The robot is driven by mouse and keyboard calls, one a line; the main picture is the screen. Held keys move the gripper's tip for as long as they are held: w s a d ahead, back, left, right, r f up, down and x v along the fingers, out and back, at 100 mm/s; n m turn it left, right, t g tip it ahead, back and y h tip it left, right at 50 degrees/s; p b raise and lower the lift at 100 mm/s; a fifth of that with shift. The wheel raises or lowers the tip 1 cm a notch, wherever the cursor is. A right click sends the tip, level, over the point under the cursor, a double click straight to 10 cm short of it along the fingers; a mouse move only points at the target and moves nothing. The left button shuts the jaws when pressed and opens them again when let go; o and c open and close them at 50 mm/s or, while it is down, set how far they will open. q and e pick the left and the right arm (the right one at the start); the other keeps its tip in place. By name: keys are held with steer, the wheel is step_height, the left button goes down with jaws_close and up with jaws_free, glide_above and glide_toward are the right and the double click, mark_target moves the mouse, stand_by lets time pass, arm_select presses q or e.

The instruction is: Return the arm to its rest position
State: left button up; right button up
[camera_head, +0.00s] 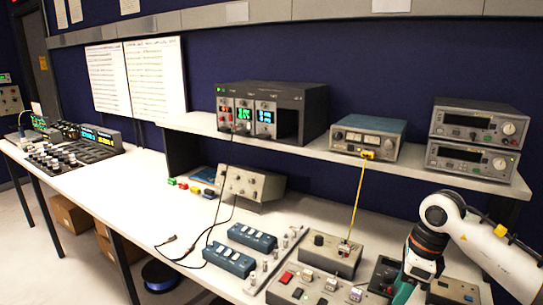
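My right arm comes in from the right edge as a white arm with a dark wrist. Its gripper (404,290) points down over the right end of the lower bench, beside the control panel (315,290). The fingertips are partly cut off by the lower picture edge, so I cannot tell whether it is open, shut or holding something. My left arm and gripper are not in view.
The bench (110,190) carries switch boxes (252,237) and a grey box (335,252). A yellow cable (357,195) hangs from a teal instrument (367,136) on the shelf (290,147) to the grey box, left of my arm. The bench's left-middle is clear.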

steer(key=s+a+y, duration=0.2)
steer(key=a+y, duration=0.3)
steer(key=a, duration=0.5)
steer(key=s+a+y, duration=0.2)
steer(key=a+y, duration=0.3)
steer(key=a, duration=0.4)
steer(key=a+r+m+t+y, duration=0.5)
steer(key=r+m+t+y, duration=0.35)
steer(key=m, duration=0.25)
steer(key=s+d+f+m+t+h, duration=0.1)
steer(key=d+f+m+t+h, duration=0.2)
steer(key=d+f+m+h, duration=0.9)
steer(key=s+d+f+m+t+h, duration=0.1)
steer(key=d+f+m+t+h, duration=0.25)
steer(key=m+h, duration=0.95)
steer(key=s+d+f+m+g+y, duration=0.1)
steer(key=s+f+m+g+y, duration=0.1)
steer(key=s+f+m+g, duration=0.65)
steer(key=s+d+f+m+g+y, duration=0.1)
steer(key=s+f+m+g+y, duration=0.25)
steer(key=s, duration=0.95)
step_height(320, 180, down, 26)
steer(key=n+g, duration=0.1)
steer(key=n, duration=0.1)
steer(key=s+d+f+g+h, duration=0.1)
steer(key=s+d+f, duration=0.2)
steer(key=s+f, duration=1.4)
steer(key=shift+s+f, duration=0.2)
steer(key=shift+f, duration=0.2)
